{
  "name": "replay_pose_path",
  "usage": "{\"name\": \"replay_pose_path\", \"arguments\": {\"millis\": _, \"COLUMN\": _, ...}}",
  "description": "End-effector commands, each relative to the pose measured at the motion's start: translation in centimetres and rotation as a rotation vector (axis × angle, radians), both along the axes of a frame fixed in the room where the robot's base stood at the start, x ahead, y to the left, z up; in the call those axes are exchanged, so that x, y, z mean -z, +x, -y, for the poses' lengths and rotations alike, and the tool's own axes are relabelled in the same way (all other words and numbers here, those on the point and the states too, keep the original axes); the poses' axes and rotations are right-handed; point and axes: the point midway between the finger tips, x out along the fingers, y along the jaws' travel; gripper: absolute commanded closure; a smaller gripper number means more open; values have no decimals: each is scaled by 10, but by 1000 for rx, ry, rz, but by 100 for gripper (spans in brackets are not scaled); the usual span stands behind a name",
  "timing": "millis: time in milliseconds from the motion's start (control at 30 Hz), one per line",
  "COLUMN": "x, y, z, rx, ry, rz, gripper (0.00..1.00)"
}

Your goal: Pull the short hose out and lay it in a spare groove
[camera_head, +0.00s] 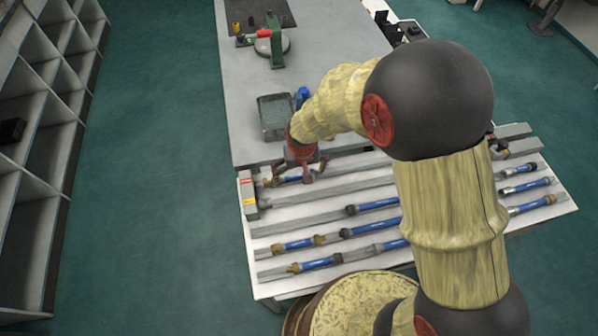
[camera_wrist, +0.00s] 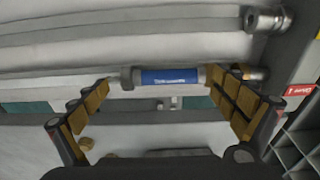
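A short blue hose (camera_wrist: 170,77) with metal end fittings lies across the wrist view; it also shows under my gripper in the head view (camera_head: 291,179). My gripper (camera_wrist: 172,90) is open wide, with one finger near each end of the hose; the right finger partly covers the hose's right end. In the head view my gripper (camera_head: 299,174) is low over the panel's far left part. The hose's end is close to a grey block (camera_head: 247,192) with red and yellow labels; I cannot tell whether it is plugged in. Empty stretches of grey groove (camera_head: 345,187) run to the right.
Several other blue hoses lie in the nearer grooves, including one at the front left (camera_head: 298,244). A grey tray (camera_head: 274,118) and a blue object (camera_head: 302,96) stand behind my gripper. A green stand (camera_head: 275,48) is farther back. My arm hides the panel's middle.

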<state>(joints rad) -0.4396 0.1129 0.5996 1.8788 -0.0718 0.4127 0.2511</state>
Motion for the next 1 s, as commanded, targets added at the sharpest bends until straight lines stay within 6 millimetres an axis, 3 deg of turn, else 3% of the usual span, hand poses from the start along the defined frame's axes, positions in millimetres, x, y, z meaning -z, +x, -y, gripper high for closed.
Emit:
{"name": "replay_pose_path", "arguments": {"millis": 767, "x": -5, "y": 2, "z": -3, "rx": -1, "ry": 5, "rz": 8, "gripper": 0}}
{"name": "replay_pose_path", "arguments": {"millis": 1000, "x": -31, "y": 0, "z": -3, "rx": -3, "ry": 7, "rz": 13, "gripper": 0}}
